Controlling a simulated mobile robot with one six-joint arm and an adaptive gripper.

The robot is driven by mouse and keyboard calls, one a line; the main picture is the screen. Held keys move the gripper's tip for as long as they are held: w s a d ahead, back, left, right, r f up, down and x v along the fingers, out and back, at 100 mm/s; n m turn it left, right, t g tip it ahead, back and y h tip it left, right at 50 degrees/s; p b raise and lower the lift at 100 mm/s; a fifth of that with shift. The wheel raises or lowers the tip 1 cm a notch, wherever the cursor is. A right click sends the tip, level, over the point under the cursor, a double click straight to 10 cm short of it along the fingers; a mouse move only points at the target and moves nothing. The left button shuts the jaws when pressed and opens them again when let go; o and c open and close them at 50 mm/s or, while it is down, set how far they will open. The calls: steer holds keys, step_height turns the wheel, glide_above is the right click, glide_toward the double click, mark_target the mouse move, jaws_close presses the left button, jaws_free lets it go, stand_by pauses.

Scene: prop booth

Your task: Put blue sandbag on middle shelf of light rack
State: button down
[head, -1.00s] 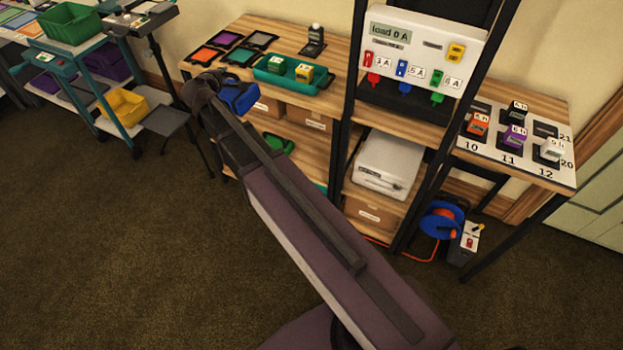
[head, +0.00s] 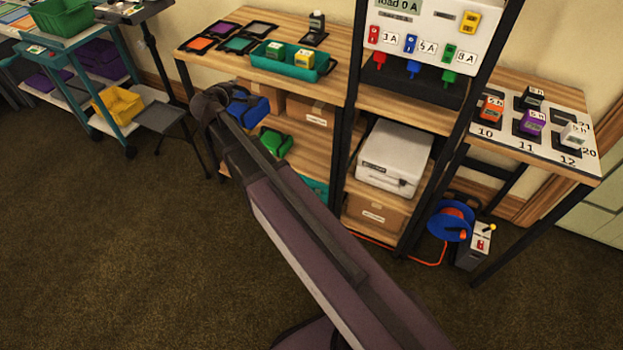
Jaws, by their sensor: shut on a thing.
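The blue sandbag (head: 249,110) is held at the end of my arm, in front of the wooden rack. My gripper (head: 232,107) is shut on it; the fingers are mostly hidden by my wrist. The rack has a wooden top (head: 215,68), a middle shelf (head: 310,153) and a lower level. The sandbag appears just below the front edge of the top, over the left part of the middle-shelf opening. Whether it touches the shelf cannot be told. A green sandbag (head: 275,143) lies on the middle shelf, right of and below the blue one.
Cardboard boxes (head: 309,110) stand at the back of the middle shelf. A teal tray (head: 292,66) and several colour filters (head: 238,43) lie on top. A black post (head: 343,130) bounds the shelf on the right. A stand (head: 160,117) is to the left.

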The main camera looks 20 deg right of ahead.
steer(key=s+d+f+m+h+b, duration=0.1)
steer(key=s+d+f+b, duration=0.1)
steer(key=f+b, duration=1.1)
steer(key=s+d+f+m+g+h+b, duration=0.1)
steer(key=s+d+f+b, duration=0.2)
steer(key=f+b, duration=1.1)
steer(key=s+d+f+m+g+h+b, duration=0.1)
steer(key=s+d+f+b, duration=0.2)
steer(key=f+b, duration=1.1)
steer(key=shift+d+f+m, duration=0.15)
steer(key=shift+d+m, duration=0.2)
steer(key=shift+m, duration=0.05)
steer(key=w+d+r+p, duration=0.2)
steer(key=w+d, duration=0.7)
steer(key=d, duration=0.4)
steer(key=shift+r, duration=0.15)
steer(key=shift+d, duration=0.1)
stand_by(0.4)
steer(key=s+d, duration=0.1)
steer(key=s+d+f+b, duration=0.1)
steer(key=s, duration=0.1)
steer(key=shift+d+f, duration=0.15)
steer(key=shift+d, duration=0.05)
